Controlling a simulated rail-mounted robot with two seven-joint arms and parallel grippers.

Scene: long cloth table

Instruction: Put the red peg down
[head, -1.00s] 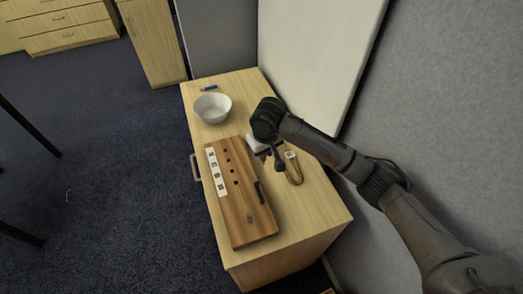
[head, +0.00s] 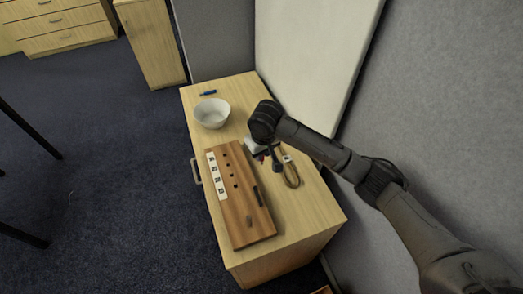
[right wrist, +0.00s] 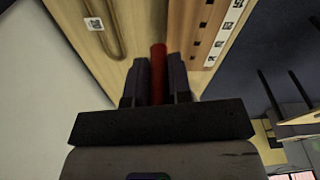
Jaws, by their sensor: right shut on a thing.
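My right gripper (right wrist: 159,82) is shut on the red peg (right wrist: 158,62), which shows between its two dark fingers in the right wrist view. In the head view the right gripper (head: 276,161) is over the table, right of the wooden board, and mostly hides the peg. I cannot tell whether the peg touches the table. The board (head: 257,222) has a row of dark holes and a white label strip (head: 216,176) along its left side. My left gripper is not in view.
A brown loop with a white tag (head: 292,180) lies close to the right gripper. A white bowl (head: 212,113) and a small blue object (head: 208,93) are toward the table's far end. A white panel (head: 310,65) stands behind. Bare table top (head: 305,220) lies right of the board.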

